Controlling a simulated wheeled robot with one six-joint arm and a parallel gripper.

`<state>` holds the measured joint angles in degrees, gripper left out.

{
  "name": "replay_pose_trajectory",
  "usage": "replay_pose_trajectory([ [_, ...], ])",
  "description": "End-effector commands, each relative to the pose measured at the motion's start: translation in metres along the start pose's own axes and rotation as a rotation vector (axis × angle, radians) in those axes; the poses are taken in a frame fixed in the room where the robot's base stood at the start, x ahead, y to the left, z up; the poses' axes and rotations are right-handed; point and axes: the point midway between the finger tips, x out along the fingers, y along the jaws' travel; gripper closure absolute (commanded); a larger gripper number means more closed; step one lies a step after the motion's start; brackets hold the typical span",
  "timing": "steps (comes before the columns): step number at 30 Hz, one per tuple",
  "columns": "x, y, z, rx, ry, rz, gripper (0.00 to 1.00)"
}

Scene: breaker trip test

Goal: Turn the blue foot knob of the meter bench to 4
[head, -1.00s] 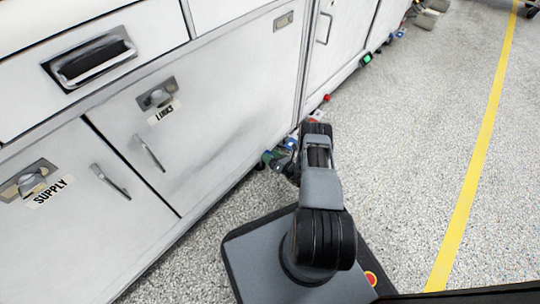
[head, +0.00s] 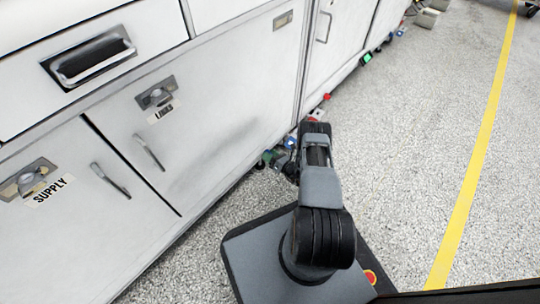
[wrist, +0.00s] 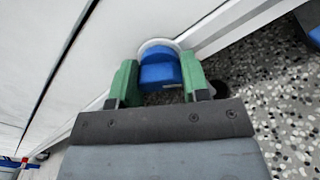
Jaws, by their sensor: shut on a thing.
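The blue foot knob (wrist: 160,72) is in the upper middle of the wrist view, on a pale round mount at the foot of a white cabinet. My gripper (wrist: 158,84) has one green finger on each side of the knob and is shut on it. The knob's scale and pointer cannot be read. In the head view, my arm reaches down to the cabinet base, and a bit of blue (head: 290,141) shows beside my gripper (head: 276,158), largely hidden by the arm.
White cabinets (head: 225,100) with SUPPLY and LINKS labels line the left. More small coloured parts, including a green one (head: 366,58), sit along their foot farther back. Speckled floor (head: 410,150) with a yellow line (head: 480,140) is clear on the right.

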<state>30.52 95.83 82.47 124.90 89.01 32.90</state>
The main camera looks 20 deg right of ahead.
Motion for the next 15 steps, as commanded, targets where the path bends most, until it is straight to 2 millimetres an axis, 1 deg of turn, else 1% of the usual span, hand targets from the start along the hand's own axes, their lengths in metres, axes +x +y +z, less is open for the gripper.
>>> replay_pose_trajectory([
  [5, -0.0012, -0.0003, 0.0007, -0.116, -0.002, -0.002, 0.81],
  [15, -0.0017, -0.0001, 0.0009, -0.435, -0.003, -0.004, 0.81],
])
